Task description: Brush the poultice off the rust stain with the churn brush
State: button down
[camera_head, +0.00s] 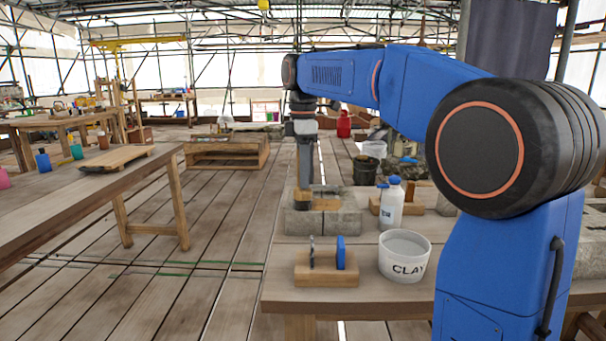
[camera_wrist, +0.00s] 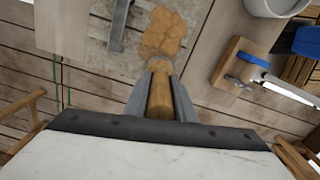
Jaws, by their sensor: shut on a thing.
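My gripper (camera_wrist: 160,88) is shut on the churn brush (camera_wrist: 160,97), whose wooden handle lies between the two fingers in the wrist view. The brush's pale head points at an orange-brown patch (camera_wrist: 163,32) on the grey stone block (camera_wrist: 98,58). I cannot tell whether this patch is poultice, rust stain or both, or whether the brush touches it. In the head view my gripper (camera_head: 304,168) points down over the stone block (camera_head: 337,220) on the table, and the brush is hard to make out there.
A wooden rack (camera_head: 326,274) with a blue tool (camera_head: 341,252) and a dark metal tool (camera_head: 311,252) stands in front. A grey bar (camera_wrist: 118,25) shows over the block.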

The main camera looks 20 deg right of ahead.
jog(key=shift+d, duration=0.1)
jog(key=shift+s+d+f, duration=0.1)
jog(key=shift+s+d, duration=0.15)
jog(key=shift+d, duration=0.35)
jog(key=shift+s+d, duration=0.2)
jog(key=shift+d, duration=0.4)
jog(key=shift+s+d, duration=0.2)
jog(key=shift+d, duration=0.5)
jog(key=shift+s+d, duration=0.2)
jog(key=shift+d, duration=0.5)
jog(key=shift+d, duration=0.1)
jog(key=shift+s+d+r, duration=0.1)
jog(key=shift+s+d, duration=0.1)
jog(key=shift+d, duration=0.35)
jog(key=shift+s+d+r, duration=0.1)
jog(key=shift+s+d, duration=0.1)
jog(key=shift+d, duration=0.35)
jog(key=shift+d, duration=0.1)
